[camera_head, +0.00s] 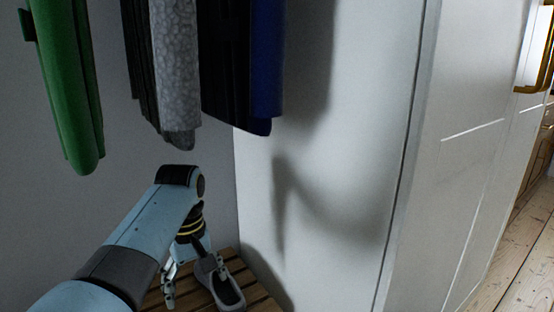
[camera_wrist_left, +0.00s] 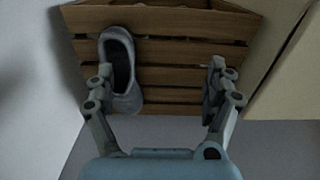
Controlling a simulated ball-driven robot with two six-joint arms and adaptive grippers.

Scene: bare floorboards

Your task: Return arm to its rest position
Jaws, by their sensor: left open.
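My left gripper (camera_head: 196,279) is open, reaching down over a slatted wooden rack at the bottom of the head view. A grey shoe (camera_head: 232,296) with a dark inside lies on the rack, close by the gripper's right finger in that view. In the left wrist view the open gripper (camera_wrist_left: 160,88) has bare slats between its fingers. The grey shoe (camera_wrist_left: 122,68) lies by the left finger there, partly overlapped by it; I cannot tell whether they touch. My right gripper is in neither view.
The slatted wooden rack (camera_wrist_left: 170,76) stands against a wall. Hanging clothes, green (camera_head: 70,85), grey (camera_head: 176,75) and blue (camera_head: 267,70), are above my left arm. A white cabinet side (camera_head: 340,160) stands close on the right. Free floorboards (camera_head: 520,275) show at far right.

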